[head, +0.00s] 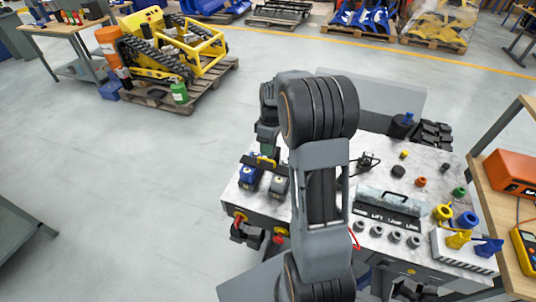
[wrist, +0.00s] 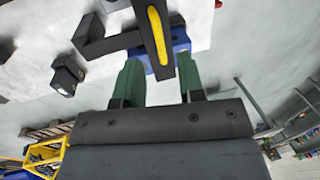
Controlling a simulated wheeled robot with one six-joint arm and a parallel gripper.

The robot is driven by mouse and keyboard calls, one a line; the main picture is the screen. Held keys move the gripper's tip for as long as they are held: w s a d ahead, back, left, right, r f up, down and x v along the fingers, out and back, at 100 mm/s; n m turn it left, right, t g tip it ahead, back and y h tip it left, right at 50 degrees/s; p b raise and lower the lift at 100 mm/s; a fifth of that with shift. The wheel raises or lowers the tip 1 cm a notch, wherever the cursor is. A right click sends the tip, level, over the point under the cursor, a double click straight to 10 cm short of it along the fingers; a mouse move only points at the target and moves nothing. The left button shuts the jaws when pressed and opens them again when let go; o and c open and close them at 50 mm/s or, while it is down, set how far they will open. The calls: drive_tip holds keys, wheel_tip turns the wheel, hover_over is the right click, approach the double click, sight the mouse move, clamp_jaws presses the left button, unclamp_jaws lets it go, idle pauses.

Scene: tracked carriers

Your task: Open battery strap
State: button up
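A black strap bar with a yellow handle (head: 262,162) lies across blue-and-black battery blocks (head: 247,180) at the left end of the worktop. In the wrist view the yellow handle (wrist: 160,42) stands just ahead of my fingers, roughly centred between them, over the black strap bar (wrist: 108,43) and a blue block (wrist: 180,46). Whether a finger touches the handle cannot be told. My arm hides part of the worktop.
A wooden bench with an orange case (head: 512,172) stands at the right.

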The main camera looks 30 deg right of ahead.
drive_tip(key=shift+s+a+f, duration=0.15)
drive_tip(key=shift+f, duration=0.8)
drive_tip(key=shift+s+a+f, duration=0.1)
drive_tip(key=shift+s+f, duration=0.05)
drive_tip(key=shift+f, duration=0.8)
drive_tip(key=shift+c, duration=0.4)
clamp_jaws()
